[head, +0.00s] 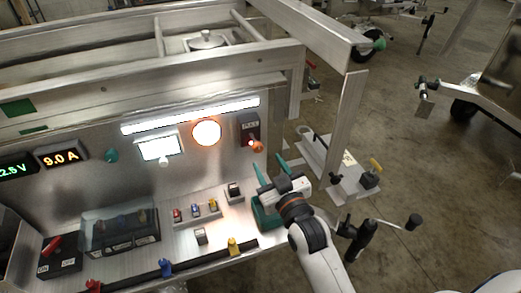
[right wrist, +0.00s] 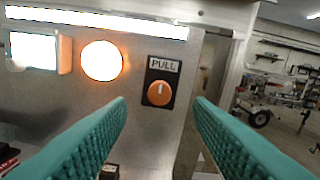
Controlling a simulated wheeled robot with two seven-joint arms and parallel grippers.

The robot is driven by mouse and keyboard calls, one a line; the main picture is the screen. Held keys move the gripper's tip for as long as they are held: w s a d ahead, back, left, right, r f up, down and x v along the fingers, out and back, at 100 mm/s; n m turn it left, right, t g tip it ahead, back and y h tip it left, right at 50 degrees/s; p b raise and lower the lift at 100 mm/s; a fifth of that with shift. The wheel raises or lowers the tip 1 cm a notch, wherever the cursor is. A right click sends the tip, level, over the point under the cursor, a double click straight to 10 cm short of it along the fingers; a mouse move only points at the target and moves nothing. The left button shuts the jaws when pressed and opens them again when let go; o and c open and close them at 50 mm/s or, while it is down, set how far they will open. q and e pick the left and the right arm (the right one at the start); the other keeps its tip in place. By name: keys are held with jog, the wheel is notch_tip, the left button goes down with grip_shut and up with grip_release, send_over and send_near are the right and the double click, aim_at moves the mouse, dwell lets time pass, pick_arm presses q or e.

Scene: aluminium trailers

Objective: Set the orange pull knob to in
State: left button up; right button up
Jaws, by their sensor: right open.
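The orange pull knob (head: 257,147) sits on a dark plate marked PULL at the right end of the upright metal panel. It also shows in the right wrist view (right wrist: 159,93), round and with a pale mark on its face. My right gripper (head: 270,170) has teal fingers and is open, just below and in front of the knob in the head view. In the right wrist view its two fingers (right wrist: 160,108) stand apart, with the knob seen between and beyond them. Nothing is between the fingers. How far the knob stands out from the plate is hard to tell. My left gripper is not in view.
A lit round orange lamp (head: 206,133) and a small lit screen (head: 160,147) are left of the knob. A light strip (head: 190,116) runs above. Small coloured switches (head: 195,211) stand on the shelf below. An upright metal post (head: 345,125) is to the right.

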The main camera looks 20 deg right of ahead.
aim_at(259, 150)
jog(key=w, duration=0.6)
jog(key=shift+a, duration=0.25)
jog(key=shift+c, duration=0.6)
grip_shut()
